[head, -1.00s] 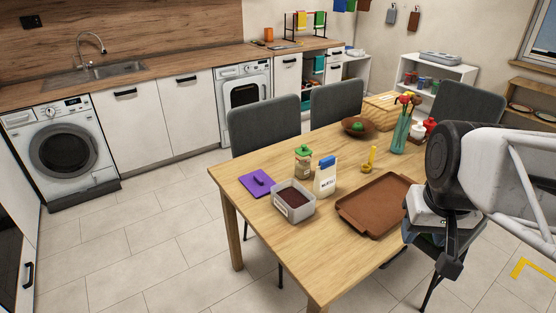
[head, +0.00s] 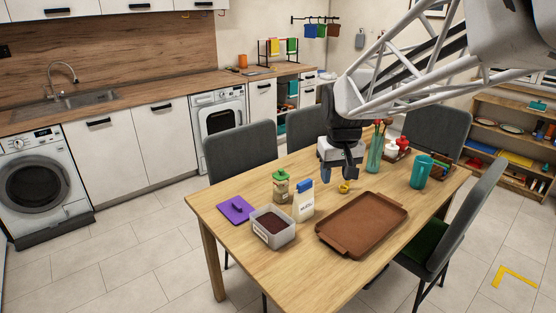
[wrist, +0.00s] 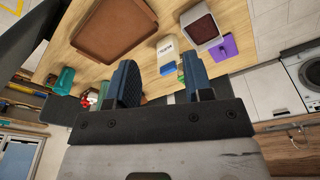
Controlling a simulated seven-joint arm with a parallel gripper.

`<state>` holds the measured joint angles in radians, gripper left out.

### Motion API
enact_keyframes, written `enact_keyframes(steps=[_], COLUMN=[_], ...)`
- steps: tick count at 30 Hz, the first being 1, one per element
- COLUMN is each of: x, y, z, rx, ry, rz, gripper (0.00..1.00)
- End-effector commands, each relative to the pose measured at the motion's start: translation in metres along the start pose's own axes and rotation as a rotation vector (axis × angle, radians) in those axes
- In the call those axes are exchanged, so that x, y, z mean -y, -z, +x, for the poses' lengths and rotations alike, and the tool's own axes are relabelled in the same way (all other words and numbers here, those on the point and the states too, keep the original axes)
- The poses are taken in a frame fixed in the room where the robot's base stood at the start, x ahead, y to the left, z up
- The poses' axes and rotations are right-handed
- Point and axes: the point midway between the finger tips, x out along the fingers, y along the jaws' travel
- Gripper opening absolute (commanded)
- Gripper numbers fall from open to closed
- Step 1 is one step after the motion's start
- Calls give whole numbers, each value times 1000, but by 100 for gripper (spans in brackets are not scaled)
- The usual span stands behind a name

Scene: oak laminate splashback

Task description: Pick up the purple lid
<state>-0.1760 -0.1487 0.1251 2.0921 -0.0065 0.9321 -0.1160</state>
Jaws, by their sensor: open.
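The purple lid (head: 236,209) lies flat at the left end of the wooden table, with a dark purple handle on top. It also shows in the wrist view (wrist: 223,47), beside the grey box. My gripper (head: 342,177) is above the far middle of the table, well to the right of the lid and apart from it. In the wrist view its two blue fingers (wrist: 160,85) are spread with nothing between them.
Close to the lid stand a grey box (head: 287,240) with dark contents, a green-topped jar (head: 281,188) and a white packet (head: 303,207). A brown tray (head: 362,222) covers the near middle. A teal cup (head: 421,172) and tall vase (head: 375,155) stand right. Chairs surround the table.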

Motion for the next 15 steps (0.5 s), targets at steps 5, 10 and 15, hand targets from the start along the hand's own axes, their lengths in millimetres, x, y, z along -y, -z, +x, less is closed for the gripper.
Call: enact_keyframes(steps=[5,10,15], x=[13,26,42], y=[45,85,124], z=[18,36,58], rx=[14,26,38], ry=[6,11,17], rz=[-47,-89,-133], gripper=[47,47,47])
